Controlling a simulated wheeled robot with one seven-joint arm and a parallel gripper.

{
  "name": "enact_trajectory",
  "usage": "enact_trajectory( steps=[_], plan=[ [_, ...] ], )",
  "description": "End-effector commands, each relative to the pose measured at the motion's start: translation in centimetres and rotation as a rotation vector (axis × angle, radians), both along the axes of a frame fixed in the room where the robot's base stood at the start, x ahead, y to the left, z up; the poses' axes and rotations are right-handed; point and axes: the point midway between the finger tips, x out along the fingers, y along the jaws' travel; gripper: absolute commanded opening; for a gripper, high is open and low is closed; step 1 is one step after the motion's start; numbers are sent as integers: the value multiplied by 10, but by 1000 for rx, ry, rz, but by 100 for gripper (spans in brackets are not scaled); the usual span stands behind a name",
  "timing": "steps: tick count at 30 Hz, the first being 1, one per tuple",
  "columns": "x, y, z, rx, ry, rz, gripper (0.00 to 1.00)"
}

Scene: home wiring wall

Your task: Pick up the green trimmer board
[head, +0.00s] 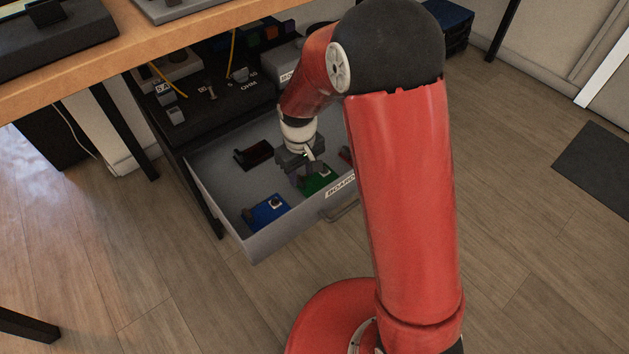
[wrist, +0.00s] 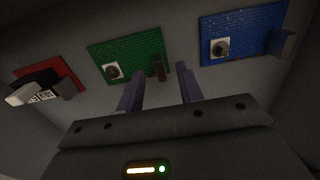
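The green trimmer board (head: 316,181) lies in the open grey drawer, partly covered by my gripper in the head view. In the wrist view the green board (wrist: 128,56) lies flat, with a white-based round knob at one side and a small brown upright part at the other. My gripper (wrist: 168,72) points down into the drawer, its two fingers apart. The fingertips are near the brown part's edge of the board.
Another red piece (head: 346,154) shows beside my arm. A wooden tabletop (head: 150,40) overhangs at upper left.

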Motion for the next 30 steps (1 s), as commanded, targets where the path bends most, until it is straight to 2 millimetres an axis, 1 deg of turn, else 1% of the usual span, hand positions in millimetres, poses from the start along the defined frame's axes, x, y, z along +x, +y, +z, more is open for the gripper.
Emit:
enact_trajectory(
  steps=[1,3,5,10,11,19,30],
  plan=[
    [-1,0,-11,-1,3,0,36],
    [0,0,-18,-1,2,0,36],
    [0,0,-21,0,0,0,36],
    [0,0,-20,1,-1,0,36],
    [0,0,-20,1,-1,0,35],
    [0,0,-20,1,-1,0,0],
    [0,0,-18,0,-1,0,0]
  ],
)
